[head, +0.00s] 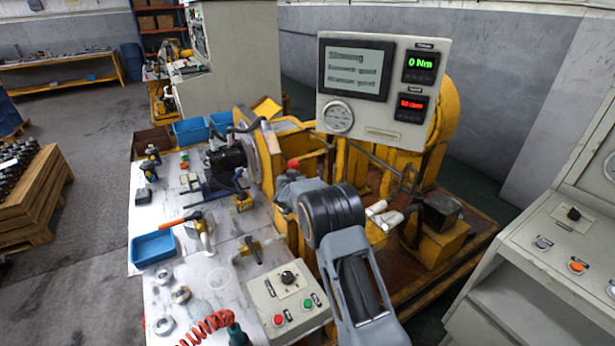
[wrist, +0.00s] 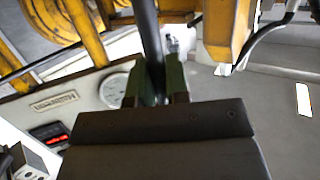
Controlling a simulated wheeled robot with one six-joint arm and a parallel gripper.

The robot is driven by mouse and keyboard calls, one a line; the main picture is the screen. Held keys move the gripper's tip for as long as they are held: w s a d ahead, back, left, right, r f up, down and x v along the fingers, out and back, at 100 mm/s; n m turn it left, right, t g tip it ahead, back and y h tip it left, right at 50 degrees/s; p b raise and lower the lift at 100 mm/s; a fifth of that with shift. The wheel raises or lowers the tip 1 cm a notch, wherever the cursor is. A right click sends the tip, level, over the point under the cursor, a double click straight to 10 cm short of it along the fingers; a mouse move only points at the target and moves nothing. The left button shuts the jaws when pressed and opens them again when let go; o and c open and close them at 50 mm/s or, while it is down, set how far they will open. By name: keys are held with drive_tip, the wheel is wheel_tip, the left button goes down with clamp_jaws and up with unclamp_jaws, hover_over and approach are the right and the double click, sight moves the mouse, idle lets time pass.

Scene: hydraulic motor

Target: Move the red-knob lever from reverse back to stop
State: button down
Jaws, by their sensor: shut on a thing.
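The lever's red knob (head: 293,164) shows in the head view, just above the grey end of my arm and in front of the yellow frame. In the wrist view a dark rod (wrist: 150,30), which looks like the lever's shaft, runs down between the fingers of my gripper (wrist: 162,72). The fingers are shut on this rod. In the head view my own wrist hides the fingers and the lower part of the lever. The knob is not seen in the wrist view, and no stop or reverse marking can be read.
A panel (head: 435,55) with a screen, a gauge and a green "0 Nm" readout stands behind the lever. Yellow frame bars (head: 312,150) surround the lever closely. A control box (head: 288,295) with buttons stands front left, and a blue tray (head: 153,249) lies farther left.

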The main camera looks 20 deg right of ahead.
idle(0.3)
drive_tip(key=c, duration=1.1)
unclamp_jaws()
drive_tip(key=shift+s, duration=0.1)
drive_tip(key=b+v, duration=0.1)
drive_tip(key=v, duration=1.2)
drive_tip(key=shift+s+r+b, duration=0.15)
drive_tip(key=shift+s+b, duration=0.15)
drive_tip(key=shift+b, duration=0.05)
drive_tip(key=shift+a, duration=0.1)
